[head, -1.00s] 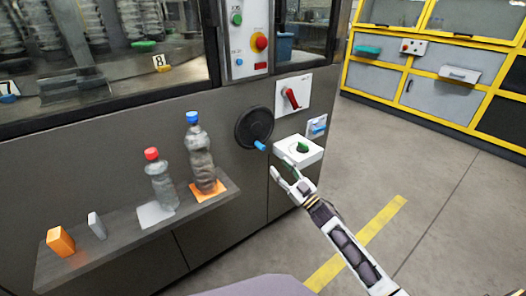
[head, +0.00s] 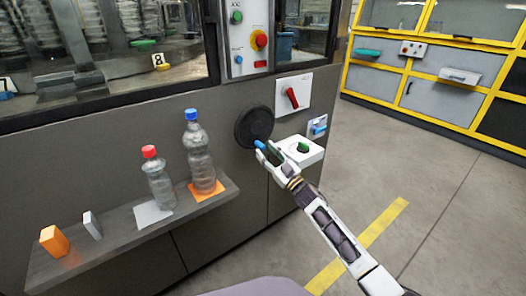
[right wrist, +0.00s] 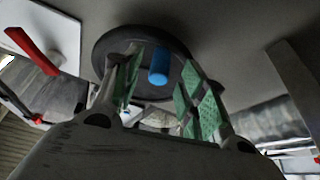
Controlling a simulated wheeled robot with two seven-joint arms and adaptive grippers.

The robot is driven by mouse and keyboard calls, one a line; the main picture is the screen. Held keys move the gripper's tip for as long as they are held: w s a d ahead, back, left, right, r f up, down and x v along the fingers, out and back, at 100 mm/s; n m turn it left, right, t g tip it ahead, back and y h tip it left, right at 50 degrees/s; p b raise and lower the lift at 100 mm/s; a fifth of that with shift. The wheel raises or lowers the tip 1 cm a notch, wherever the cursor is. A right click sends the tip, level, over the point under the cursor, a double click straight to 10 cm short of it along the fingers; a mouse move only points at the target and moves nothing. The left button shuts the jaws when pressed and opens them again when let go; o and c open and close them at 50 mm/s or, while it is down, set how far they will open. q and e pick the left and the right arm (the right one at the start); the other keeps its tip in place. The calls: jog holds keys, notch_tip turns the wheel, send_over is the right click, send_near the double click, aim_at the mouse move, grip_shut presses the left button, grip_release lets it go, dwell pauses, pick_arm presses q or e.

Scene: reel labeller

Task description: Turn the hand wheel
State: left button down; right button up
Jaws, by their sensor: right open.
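The hand wheel (head: 254,126) is a black disc on the dark machine front, with a blue handle (head: 260,144) near its lower rim. In the right wrist view the wheel (right wrist: 112,50) fills the upper middle, and its blue handle (right wrist: 159,66) stands between the two green-padded fingers. My right gripper (head: 267,153) is open at the handle, with one finger on each side of it. I cannot tell whether a pad touches the handle. My left gripper is not in view.
A red switch (head: 291,98) on a white plate is right of the wheel. A white box with a green knob (head: 303,147) juts out close beside my right gripper. A shelf (head: 115,247) with two bottles (head: 200,155) (head: 158,180) is at the left. Floor is free at the right.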

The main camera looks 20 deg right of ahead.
jog(key=shift+b+x, duration=0.3)
jog(key=shift+x, duration=1)
grip_shut()
